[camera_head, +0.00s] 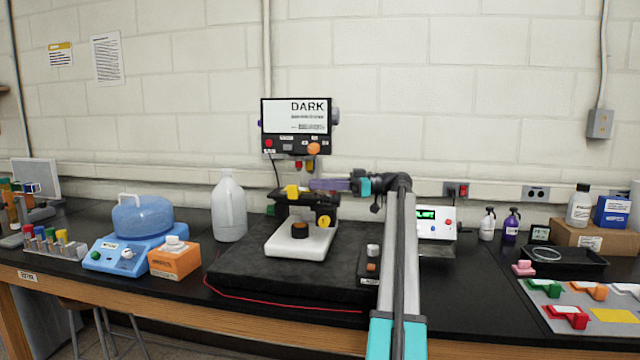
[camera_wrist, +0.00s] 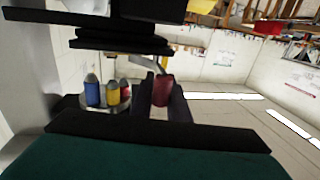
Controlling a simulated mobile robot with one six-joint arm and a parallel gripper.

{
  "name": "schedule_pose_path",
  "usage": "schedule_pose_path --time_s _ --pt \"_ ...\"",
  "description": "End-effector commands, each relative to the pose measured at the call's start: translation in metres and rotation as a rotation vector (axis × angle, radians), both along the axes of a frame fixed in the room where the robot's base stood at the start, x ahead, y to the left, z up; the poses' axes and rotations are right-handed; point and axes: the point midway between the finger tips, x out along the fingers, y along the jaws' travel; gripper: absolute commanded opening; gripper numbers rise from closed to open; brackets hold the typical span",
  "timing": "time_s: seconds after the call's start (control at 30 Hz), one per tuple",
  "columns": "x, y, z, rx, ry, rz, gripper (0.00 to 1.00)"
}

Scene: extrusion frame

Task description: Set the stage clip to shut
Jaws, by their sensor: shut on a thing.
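The microscope's stage (camera_head: 295,198) is dark. A yellow piece (camera_head: 291,191), which looks like the stage clip, sits at its left. My gripper (camera_head: 313,184) reaches in from the right at stage height, its tips close beside this piece. The clip's exact position cannot be made out.
The microscope's screen (camera_head: 296,116) reads DARK, above the stage. A white jug (camera_head: 229,207) stands to the left, with an orange box (camera_head: 174,259) and a blue device (camera_head: 135,245) beyond. A white control box (camera_head: 436,222) stands right of my arm. The black mat (camera_head: 240,272) is mostly clear in front.

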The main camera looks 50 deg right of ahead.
Motion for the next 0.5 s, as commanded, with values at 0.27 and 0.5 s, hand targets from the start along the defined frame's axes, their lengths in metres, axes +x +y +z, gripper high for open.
schedule_pose_path --time_s 0.27,0.5 --pt "0.0003 0.0000 0.0005 0.000 -0.001 -0.001 0.18" --pt "0.0004 0.0001 0.0003 0.001 -0.001 -0.001 0.34"
